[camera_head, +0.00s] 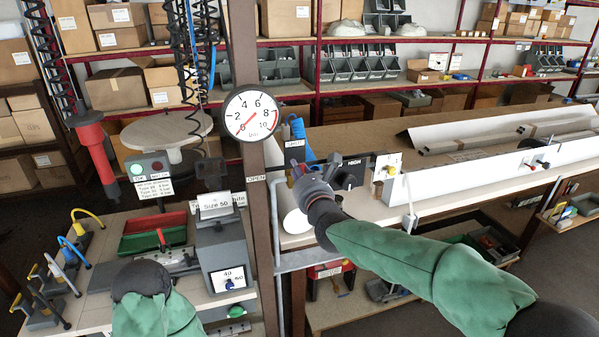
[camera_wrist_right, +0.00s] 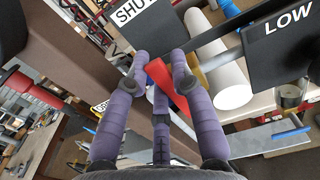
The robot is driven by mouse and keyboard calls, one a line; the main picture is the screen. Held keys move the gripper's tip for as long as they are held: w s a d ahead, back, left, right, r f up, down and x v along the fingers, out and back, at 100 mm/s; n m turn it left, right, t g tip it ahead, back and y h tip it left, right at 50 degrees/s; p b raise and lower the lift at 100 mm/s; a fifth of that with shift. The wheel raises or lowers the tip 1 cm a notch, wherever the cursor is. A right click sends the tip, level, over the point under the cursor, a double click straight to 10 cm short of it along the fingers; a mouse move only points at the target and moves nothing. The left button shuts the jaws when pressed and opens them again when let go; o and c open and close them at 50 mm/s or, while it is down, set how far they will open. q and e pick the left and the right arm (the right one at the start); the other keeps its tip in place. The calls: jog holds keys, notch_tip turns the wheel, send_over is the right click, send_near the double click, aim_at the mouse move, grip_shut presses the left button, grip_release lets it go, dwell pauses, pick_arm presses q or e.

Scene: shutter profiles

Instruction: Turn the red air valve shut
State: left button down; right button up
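The red air valve's handle (camera_wrist_right: 166,86) shows in the right wrist view as a flat red lever between the purple fingers of my right gripper (camera_wrist_right: 161,68). The fingers are close around it, but I cannot tell whether they press on it. In the head view my right gripper (camera_head: 300,177) is at the post beside the bench, and it hides the handle. A SHUT label (camera_wrist_right: 132,10) is above the handle in the wrist view; an OPEN label (camera_head: 257,179) is on the post. My left arm's dark end shows at the lower left, its fingers unseen.
A round pressure gauge (camera_head: 250,113) is on the brown post (camera_head: 245,60). A white roll (camera_wrist_right: 220,65) and a LOW plate (camera_wrist_right: 288,45) are close to the right fingers. A long white profile (camera_head: 480,170) lies on the right bench. A red and green tray (camera_head: 150,240) stands on the left bench.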

jog(key=o, duration=0.4)
jog(key=shift+f, duration=0.15)
jog(key=v, duration=1.2)
